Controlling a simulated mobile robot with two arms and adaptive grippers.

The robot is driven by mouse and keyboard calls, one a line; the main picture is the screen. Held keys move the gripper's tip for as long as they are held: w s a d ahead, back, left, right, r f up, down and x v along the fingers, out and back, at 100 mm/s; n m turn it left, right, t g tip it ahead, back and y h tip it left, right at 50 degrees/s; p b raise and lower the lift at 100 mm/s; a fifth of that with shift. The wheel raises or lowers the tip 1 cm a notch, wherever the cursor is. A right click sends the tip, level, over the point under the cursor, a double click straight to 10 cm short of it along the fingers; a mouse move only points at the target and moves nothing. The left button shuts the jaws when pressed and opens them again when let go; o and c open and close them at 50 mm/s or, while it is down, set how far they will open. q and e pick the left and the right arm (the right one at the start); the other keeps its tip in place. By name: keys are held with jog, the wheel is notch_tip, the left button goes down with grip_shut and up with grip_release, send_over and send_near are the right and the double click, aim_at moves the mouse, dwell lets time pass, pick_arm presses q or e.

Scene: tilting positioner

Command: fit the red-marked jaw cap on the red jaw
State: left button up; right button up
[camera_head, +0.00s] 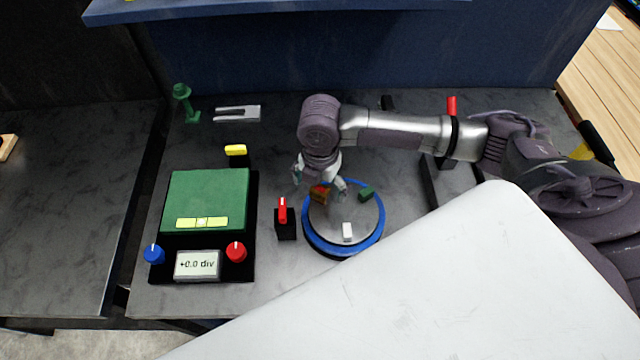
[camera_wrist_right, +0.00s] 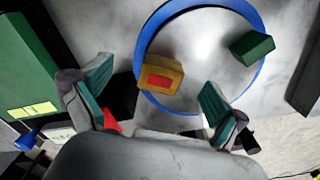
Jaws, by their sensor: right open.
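The jaw cap (camera_head: 319,194) is a yellow-brown block with a red mark on its top. It is at the upper left of the round grey disc with the blue rim (camera_head: 311,234). In the right wrist view the cap (camera_wrist_right: 161,77) lies between my fingers, with its red mark showing. No separate red jaw shows; I cannot tell whether the cap covers it. My left gripper is not in view.
A black block with a red lever (camera_head: 282,210) stands close left of the disc. Further left is a green box (camera_head: 205,198) with a level vial, two knobs and a display (camera_head: 197,264) reading +0.0 div. A grey fork (camera_head: 237,113) lies at the back.

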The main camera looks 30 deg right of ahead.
aim_at(320, 189)
jog(key=shift+r+p, duration=2.3)
jog(key=shift+p, duration=0.1)
jog(key=shift+r, duration=0.95)
